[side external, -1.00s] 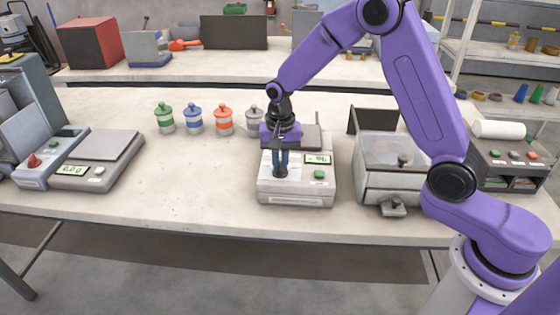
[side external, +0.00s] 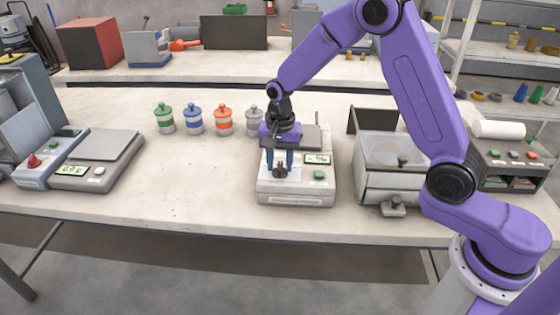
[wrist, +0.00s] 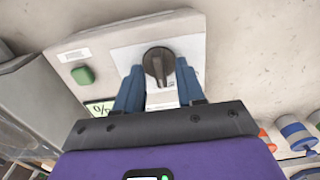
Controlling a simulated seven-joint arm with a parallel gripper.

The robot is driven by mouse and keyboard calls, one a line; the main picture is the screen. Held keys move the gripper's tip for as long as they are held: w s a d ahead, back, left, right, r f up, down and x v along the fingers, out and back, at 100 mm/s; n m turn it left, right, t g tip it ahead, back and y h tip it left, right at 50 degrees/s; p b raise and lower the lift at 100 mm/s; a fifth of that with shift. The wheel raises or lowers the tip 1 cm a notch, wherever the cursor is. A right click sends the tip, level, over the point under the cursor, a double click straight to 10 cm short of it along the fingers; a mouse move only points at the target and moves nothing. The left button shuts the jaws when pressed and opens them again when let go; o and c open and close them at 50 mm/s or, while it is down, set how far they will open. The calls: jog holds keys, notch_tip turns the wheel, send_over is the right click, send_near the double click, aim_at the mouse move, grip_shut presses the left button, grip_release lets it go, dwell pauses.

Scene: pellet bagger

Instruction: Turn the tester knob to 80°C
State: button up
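The tester (side external: 318,198) is a pale box in the middle of the bench, with a small display (side external: 318,159) and a green button (side external: 319,175) on its top. Its dark knob (side external: 280,170) sits on a light dial plate; the knob also shows in the wrist view (wrist: 159,64). My gripper (side external: 281,164) is above the tester with its blue fingers pointing down. In the wrist view the fingers (wrist: 160,82) are spread, one on each side of the knob, with gaps between. The dial markings are too small to read.
Several lidded jars (side external: 194,120) stand left and behind the tester. A scale (side external: 100,157) is at the left. A machine with a clear-topped bin (side external: 392,150) stands close on the right. The bench front between scale and tester is clear.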

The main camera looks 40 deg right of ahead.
aim_at(280, 165)
notch_tip(280, 165, up, 17)
jog(key=shift+r, duration=0.2)
dwell(0.6)
jog(key=shift+s, duration=0.1)
jog(key=s+a+f+n, duration=0.2)
jog(key=s+n, duration=0.9)
jog(key=s, duration=0.4)
jog(key=s+d+f+n, duration=0.2)
jog(key=s+n, duration=0.3)
jog(key=s, duration=0.4)
jog(key=s+d+f+n, duration=0.3)
jog(key=s+d+n, duration=0.2)
jog(key=s, duration=0.4)
jog(key=shift+n, duration=0.3)
jog(key=shift+c, duration=0.3)
